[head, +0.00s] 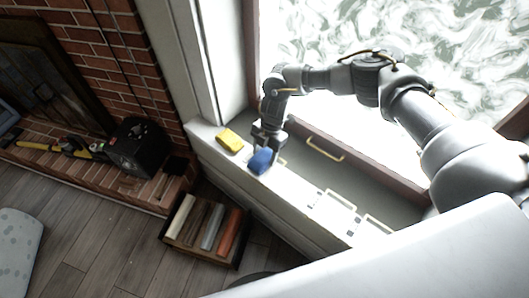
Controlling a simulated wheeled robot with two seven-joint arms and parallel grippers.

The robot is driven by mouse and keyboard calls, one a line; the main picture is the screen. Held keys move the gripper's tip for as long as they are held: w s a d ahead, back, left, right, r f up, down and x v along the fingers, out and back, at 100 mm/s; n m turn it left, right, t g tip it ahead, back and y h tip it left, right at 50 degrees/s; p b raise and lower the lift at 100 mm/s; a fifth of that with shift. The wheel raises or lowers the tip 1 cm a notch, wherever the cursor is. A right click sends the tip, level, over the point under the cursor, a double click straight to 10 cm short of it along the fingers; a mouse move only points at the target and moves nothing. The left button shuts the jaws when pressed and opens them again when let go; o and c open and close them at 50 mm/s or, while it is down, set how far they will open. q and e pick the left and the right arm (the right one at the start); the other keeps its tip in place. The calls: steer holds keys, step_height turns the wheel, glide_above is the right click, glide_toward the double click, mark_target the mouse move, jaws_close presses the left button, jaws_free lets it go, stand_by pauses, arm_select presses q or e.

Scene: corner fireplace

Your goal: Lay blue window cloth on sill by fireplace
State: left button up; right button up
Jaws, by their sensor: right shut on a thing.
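The blue cloth (262,161) is a small bunched piece at the white window sill (290,192). My right gripper (265,148) points down over the sill and is shut on the blue cloth. The cloth is right at the sill's top; I cannot tell whether it touches the surface. The brick fireplace (120,55) stands to the left of the sill. My left gripper is not in view.
A yellow cloth or sponge (230,139) lies on the sill just left of the blue cloth. A brass handle (325,149) is on the window frame. A box of several coloured pieces (206,229) stands on the floor below. A black box (138,146) sits on the hearth.

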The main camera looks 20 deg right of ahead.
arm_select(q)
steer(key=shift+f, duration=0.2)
arm_select(e)
steer(key=shift+f, duration=0.25)
steer(key=o, duration=1)
steer(key=shift+c, duration=0.2)
steer(key=shift+r, duration=0.1)
steer(key=b+v, duration=0.1)
steer(key=v, duration=0.8)
steer(key=shift+w+d+r+b, duration=0.1)
steer(key=shift+w+r+b, duration=0.05)
steer(key=shift+b, duration=0.2)
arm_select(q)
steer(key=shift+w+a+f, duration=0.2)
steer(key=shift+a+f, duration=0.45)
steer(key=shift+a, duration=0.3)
arm_select(e)
steer(key=shift+d+r, duration=0.15)
steer(key=shift+r, duration=0.45)
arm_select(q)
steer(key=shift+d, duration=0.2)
